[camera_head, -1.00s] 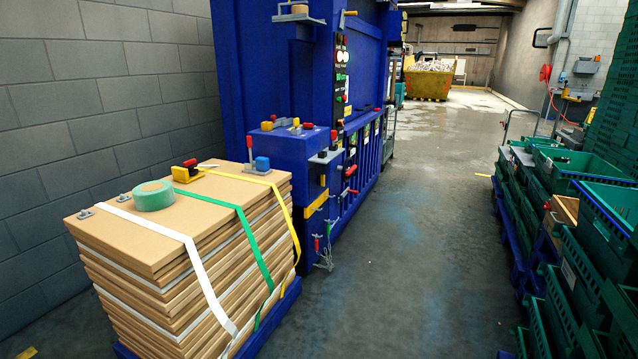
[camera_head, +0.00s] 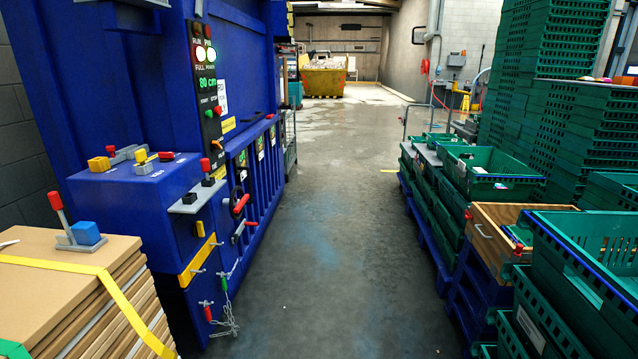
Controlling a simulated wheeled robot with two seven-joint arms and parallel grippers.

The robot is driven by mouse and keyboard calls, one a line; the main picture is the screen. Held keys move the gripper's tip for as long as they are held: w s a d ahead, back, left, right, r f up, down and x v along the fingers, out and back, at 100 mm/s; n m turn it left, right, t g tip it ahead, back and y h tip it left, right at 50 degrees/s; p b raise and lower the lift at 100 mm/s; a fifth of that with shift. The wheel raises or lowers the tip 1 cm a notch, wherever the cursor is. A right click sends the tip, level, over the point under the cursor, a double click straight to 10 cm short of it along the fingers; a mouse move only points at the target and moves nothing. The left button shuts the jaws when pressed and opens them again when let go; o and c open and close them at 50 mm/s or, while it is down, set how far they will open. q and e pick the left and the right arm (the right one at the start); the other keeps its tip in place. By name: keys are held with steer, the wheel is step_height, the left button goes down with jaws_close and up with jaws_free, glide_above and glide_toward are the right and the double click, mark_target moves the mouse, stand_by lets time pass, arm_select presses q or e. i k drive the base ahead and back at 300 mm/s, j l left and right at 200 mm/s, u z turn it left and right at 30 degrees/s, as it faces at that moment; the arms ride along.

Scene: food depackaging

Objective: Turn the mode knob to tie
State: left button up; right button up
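The blue baler (camera_head: 130,130) stands at the left. Its narrow black control panel (camera_head: 208,95) has lit lamps at the top and a green "80 cm" readout below them. Small start and stop buttons sit under the readout. A small orange-red control (camera_head: 216,145) low on the panel may be the mode knob. Its setting and the small lettering beside it are too small to read. Neither of my grippers shows in this view.
A strapped cardboard stack (camera_head: 50,285) stands at the lower left, with a red-handled tool (camera_head: 76,235) on it. Green crates (camera_head: 490,172) and a wooden drawer box (camera_head: 500,232) line the right side. The concrete floor (camera_head: 330,230) between them is clear.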

mark_target(214, 145)
steer(key=i+l, duration=0.1)
steer(key=i, duration=1.85)
